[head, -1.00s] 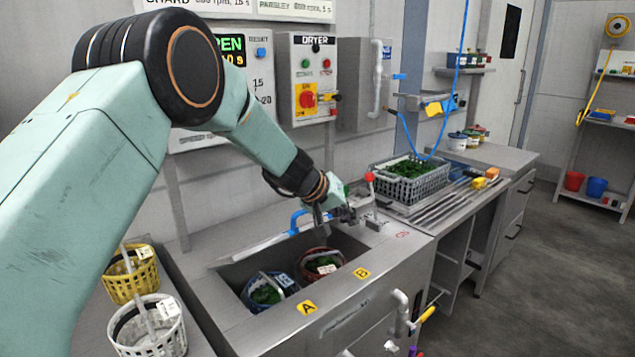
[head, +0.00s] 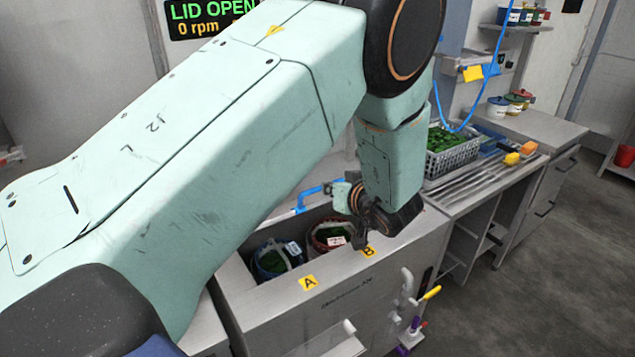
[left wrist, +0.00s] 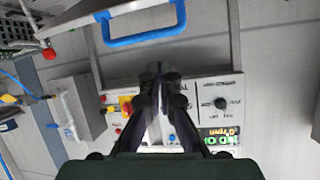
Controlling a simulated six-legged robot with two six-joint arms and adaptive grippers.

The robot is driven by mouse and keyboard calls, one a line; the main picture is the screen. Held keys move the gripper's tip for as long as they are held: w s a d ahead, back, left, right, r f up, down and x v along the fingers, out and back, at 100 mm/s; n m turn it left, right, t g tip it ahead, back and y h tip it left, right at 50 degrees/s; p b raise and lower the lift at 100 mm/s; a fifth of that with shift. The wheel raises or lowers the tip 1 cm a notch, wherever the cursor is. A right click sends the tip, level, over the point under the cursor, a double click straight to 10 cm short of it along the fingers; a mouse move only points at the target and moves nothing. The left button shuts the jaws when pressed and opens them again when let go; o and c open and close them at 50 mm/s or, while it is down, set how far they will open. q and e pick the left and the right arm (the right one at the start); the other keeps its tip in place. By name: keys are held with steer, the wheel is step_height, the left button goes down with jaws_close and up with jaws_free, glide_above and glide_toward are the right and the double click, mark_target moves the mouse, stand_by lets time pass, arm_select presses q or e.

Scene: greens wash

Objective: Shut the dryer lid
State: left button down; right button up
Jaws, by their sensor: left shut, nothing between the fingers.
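The grey steel dryer (head: 330,293) has an open top with two baskets inside, a blue one (head: 268,262) at spot A and a dark red one (head: 322,243) at spot B, both holding greens. Its lid is raised at the back; its blue handle (head: 312,193) is partly behind my arm, and it also shows in the left wrist view (left wrist: 140,38). The wall display (head: 205,12) reads LID OPEN, 0 rpm. My left gripper (head: 358,232) is shut and empty above the dryer's right end, near spot B. In the left wrist view its fingertips (left wrist: 160,75) are apart from the handle. My right gripper is out of view.
A grey crate of greens (head: 452,160) stands on the ribbed drainboard right of the dryer. A blue hose (head: 437,100) hangs above it. Pipes with a yellow handle (head: 431,292) stick out from the dryer's front. The floor at the right is clear.

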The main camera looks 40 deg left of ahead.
arm_select(q)
step_height(320, 180, up, 3)
steer(key=s+n+y, duration=0.1)
steer(key=y, duration=0.1)
glide_above(306, 193)
steer(key=a, duration=0.1)
steer(key=f, duration=0.1)
steer(key=f+p, duration=0.1)
steer(key=f, duration=0.1)
steer(key=shift+w, duration=0.2)
steer(key=f, duration=0.1)
steer(key=d+f, duration=0.1)
steer(key=f, duration=0.1)
steer(key=shift+s+p, duration=0.2)
steer(key=shift+p, duration=0.1)
steer(key=shift+s+d+f, duration=0.15)
steer(key=shift+s+d, duration=0.1)
steer(key=shift+s, duration=0.05)
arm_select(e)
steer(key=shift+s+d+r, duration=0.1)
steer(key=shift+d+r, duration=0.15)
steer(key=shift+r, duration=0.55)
arm_select(q)
steer(key=shift+w+a+f, duration=0.1)
